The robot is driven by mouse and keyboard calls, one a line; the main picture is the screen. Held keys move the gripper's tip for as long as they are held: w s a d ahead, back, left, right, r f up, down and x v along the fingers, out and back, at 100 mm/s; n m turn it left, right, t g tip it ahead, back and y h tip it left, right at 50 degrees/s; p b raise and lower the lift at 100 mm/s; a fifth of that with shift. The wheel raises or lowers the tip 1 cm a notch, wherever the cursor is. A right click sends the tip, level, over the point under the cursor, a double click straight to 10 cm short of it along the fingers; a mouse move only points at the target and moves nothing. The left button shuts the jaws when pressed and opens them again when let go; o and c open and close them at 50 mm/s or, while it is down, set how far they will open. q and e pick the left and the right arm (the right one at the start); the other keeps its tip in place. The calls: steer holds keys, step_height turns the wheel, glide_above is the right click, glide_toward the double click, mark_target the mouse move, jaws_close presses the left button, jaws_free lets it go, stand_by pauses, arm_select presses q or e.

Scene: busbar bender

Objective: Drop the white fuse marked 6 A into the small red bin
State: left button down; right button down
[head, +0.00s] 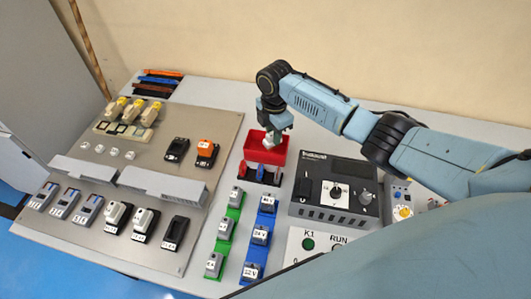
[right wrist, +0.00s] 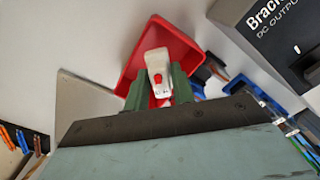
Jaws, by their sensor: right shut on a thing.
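The small red bin (head: 254,154) stands on the table behind the green and blue rows. My right gripper (head: 272,134) points down just above it. The gripper is shut on a white fuse (right wrist: 157,66) with a red spot, held between its green fingers. In the right wrist view the fuse shows against the inside of the red bin (right wrist: 195,55). The mark on the fuse is too small to read. How far the fuse is below the bin's rim I cannot tell. My left gripper is out of view.
A grey panel (head: 75,212) with fuse holders, two white fuses (head: 117,215) and yellow-topped parts lies at left. Green (head: 224,230) and blue (head: 263,225) rows of blocks stand before the bin. A dark power supply (head: 330,186) stands close at its right.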

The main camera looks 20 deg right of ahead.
steer(key=c, duration=1.1)
jaws_free()
step_height(320, 180, up, 13)
steer(key=p, duration=0.1)
steer(key=shift+r, duration=0.2)
